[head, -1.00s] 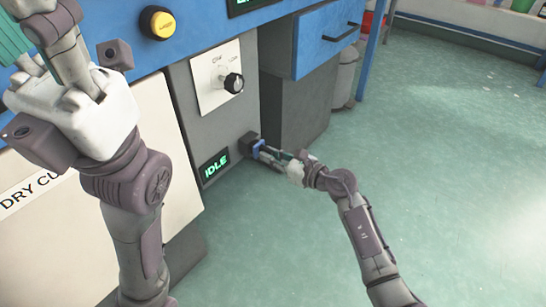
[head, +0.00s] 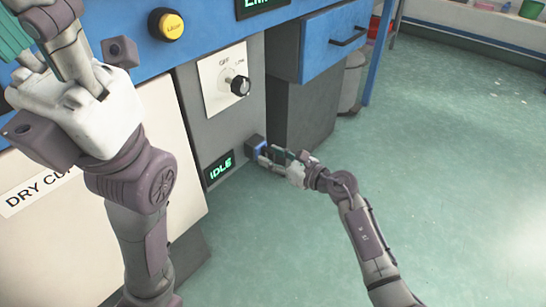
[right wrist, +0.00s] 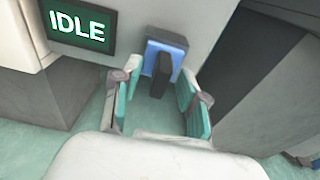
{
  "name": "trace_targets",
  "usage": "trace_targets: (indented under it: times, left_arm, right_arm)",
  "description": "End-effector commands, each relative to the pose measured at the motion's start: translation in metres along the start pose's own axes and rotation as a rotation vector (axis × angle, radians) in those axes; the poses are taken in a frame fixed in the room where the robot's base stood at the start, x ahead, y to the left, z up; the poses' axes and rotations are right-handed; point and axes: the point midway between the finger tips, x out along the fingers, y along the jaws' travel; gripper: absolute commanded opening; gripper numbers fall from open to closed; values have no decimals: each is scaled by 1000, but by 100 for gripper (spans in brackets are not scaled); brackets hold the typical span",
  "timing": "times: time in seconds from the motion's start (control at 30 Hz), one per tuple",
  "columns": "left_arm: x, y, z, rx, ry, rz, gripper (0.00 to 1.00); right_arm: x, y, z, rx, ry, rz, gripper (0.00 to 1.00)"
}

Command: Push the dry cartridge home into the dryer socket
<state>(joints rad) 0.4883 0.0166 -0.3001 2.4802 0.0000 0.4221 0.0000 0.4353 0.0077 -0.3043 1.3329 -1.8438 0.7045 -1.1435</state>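The dry cartridge shows as a blue block (head: 262,147) with a dark grey tab (right wrist: 161,75) sticking out towards me. Its blue face (right wrist: 152,60) sits in the dark dryer socket (head: 252,141), low on the dryer's grey panel. In the right wrist view the grey-blue socket rim (right wrist: 167,37) shows above it; how deep the cartridge sits I cannot tell. My right gripper (head: 268,157) is open, its teal fingertips (right wrist: 157,95) apart on either side of the tab with gaps. My left gripper (head: 12,42) is at the upper left, partly cut off by the frame.
An IDLE display (head: 219,168) is beside the socket, with a knob (head: 240,86) and a yellow button (head: 172,26) above. A blue drawer (head: 330,42) and dark cabinet (head: 300,110) stand to the right. The green floor (head: 440,170) is clear there.

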Motion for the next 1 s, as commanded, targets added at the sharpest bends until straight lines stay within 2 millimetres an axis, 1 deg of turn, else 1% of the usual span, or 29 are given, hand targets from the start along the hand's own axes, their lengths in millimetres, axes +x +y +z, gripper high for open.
trace_targets:
  times: [0.17, 0.27, 0.37, 0.6, 0.7, 0.83, 1.0]
  left_arm:
    - [-2, 0, 2, 3, -8, 7, 40]
    - [-1, 0, 1, 2, -7, 6, 40]
    - [-1, 0, 1, 2, -6, 5, 40]
    - [-1, 0, 1, 1, -4, 3, 40]
    - [-1, 0, 1, 1, -4, 3, 40]
    - [-1, 0, 1, 1, -4, 3, 40]
    - [-1, 0, 1, 1, -3, 3, 40]
  right_arm:
    - [-2, 0, -1, 0, 2, 0, 43]
    - [-10, -1, -2, 0, 2, -2, 43]
    - [-26, -1, -2, -3, 3, -3, 43]
    - [-78, -1, -2, -3, 5, -2, 43]
    - [-96, 0, -2, -2, 4, 0, 43]
    - [-112, 0, -1, 0, 2, 0, 43]
    - [-120, 0, 0, 0, 1, 1, 43]
